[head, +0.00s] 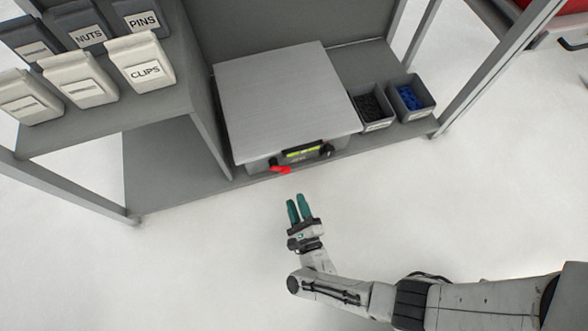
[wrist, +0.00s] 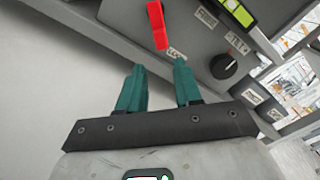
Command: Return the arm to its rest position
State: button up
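My gripper (head: 299,208) has two teal fingers and stands in front of the grey machine (head: 285,95) on the shelf, apart from it. In the wrist view my gripper (wrist: 160,85) shows a clear gap between its fingertips, with nothing held. My arm reaches in from the lower right of the head view. The machine's front has a red lever (head: 280,170), a yellow-green display (head: 303,153) and a black knob (head: 327,150). In the wrist view the red lever (wrist: 157,25) is above the fingers and the black knob (wrist: 223,66) is to their right.
Labelled bins, one marked CLIPS (head: 140,62), stand on the upper left shelf. A bin of black parts (head: 377,126) and a bin of blue parts (head: 425,112) stand right of the machine. A shelf post (head: 480,75) rises at right. The floor (head: 190,260) before the shelf is clear.

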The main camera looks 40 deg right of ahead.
dwell(0.6)
jog(key=w+a+r+n+g+y+p, duration=0.1)
jog(key=w+a+r+n+g+y, duration=0.35)
jog(key=n, duration=0.45)
jog(key=w+a+r+n+g+y+p, duration=0.1)
jog(key=w+a+r+n+y, duration=0.15)
jog(key=a+n+y, duration=0.55)
jog(key=s+d+r+n+g+h+p, duration=0.1)
jog(key=s+d+r+n+g+h, duration=0.35)
jog(key=s+d+r+n, duration=0.5)
jog(key=s+d+r+n+g+h+p, duration=0.1)
jog(key=s+d+r+n+g+h, duration=0.4)
jog(key=s+d, duration=0.75)
notch_tip(320, 180, up, 40)
jog(key=w+d+m+g+y+p, duration=0.1)
jog(key=w+y+p, duration=0.1)
jog(key=p, duration=3.6)
